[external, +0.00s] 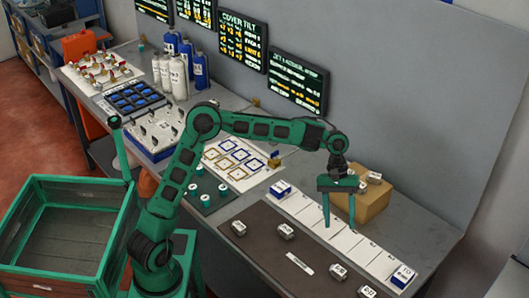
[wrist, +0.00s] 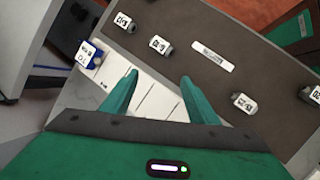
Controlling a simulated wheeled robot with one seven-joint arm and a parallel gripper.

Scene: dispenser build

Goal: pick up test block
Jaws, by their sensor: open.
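Several small grey blocks with white labels lie apart on a dark mat: one at the left (external: 239,229), one beside it (external: 286,231), one at the right (external: 338,272) and one at the front edge (external: 367,291). Another labelled block (external: 373,177) sits on a cardboard box. I cannot tell which is the test block. In the wrist view, blocks show at top left (wrist: 122,20), top middle (wrist: 160,44) and right (wrist: 243,103). My gripper (external: 338,224) is open and empty, pointing down over the white marked strip (external: 310,217); its fingers also show in the wrist view (wrist: 158,78).
Blue-and-white blocks stand at the strip's left end (external: 281,188) and right end (external: 403,276). A white label plate (external: 299,264) lies on the dark mat (external: 262,250). The cardboard box (external: 366,205) stands close behind my gripper. A green-framed cart (external: 70,240) is at left.

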